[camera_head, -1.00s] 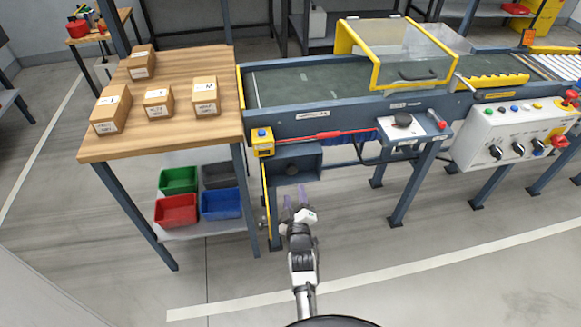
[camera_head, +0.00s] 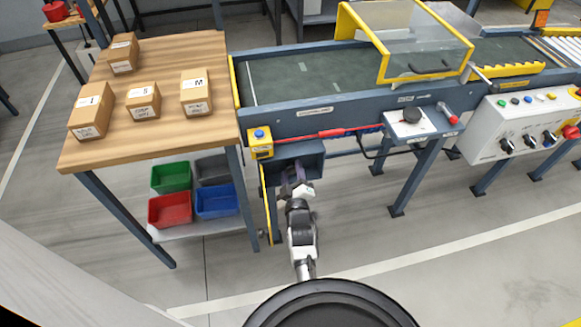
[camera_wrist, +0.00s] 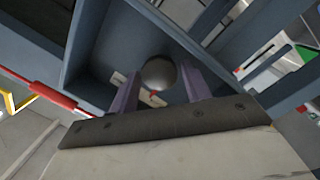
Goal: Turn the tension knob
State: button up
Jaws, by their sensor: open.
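The round grey knob (camera_wrist: 160,73) sits inside an open blue-grey recess (camera_wrist: 92,62) in the wrist view. The recess also shows under the conveyor's left end in the head view (camera_head: 312,160), where my gripper covers the knob. My gripper (camera_head: 294,178) points into the recess. Its two purple fingers (camera_wrist: 158,86) are open, one on each side of the knob in the wrist view. I cannot tell whether they touch it. A pale label with a red mark shows partly behind the knob.
A red rod (camera_head: 330,133) runs along the conveyor front above the recess. A yellow box with a blue button (camera_head: 260,143) is left of the recess. A wooden table (camera_head: 160,107) with cartons stands left. A leg-mounted panel with a black dial (camera_head: 411,115) is right.

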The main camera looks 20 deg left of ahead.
dwell(0.3)
jog(key=c, duration=0.7)
jog(key=m+b, duration=0.1)
jog(key=m, duration=0.2)
jog(key=shift+m+b, duration=0.4)
jog(key=m+b, duration=0.1)
jog(key=m, duration=0.2)
jog(key=shift+w+g+b, duration=0.1)
jog(key=shift+g+b, duration=0.2)
jog(key=shift+g, duration=0.1)
jog(key=m+b, duration=0.1)
jog(key=m, duration=0.5)
jog(key=shift+d+r+g+y+b, duration=0.1)
jog(key=shift+r+g+y+b, duration=0.05)
jog(key=shift+g+y+b, duration=0.2)
jog(key=shift+m, duration=0.3)
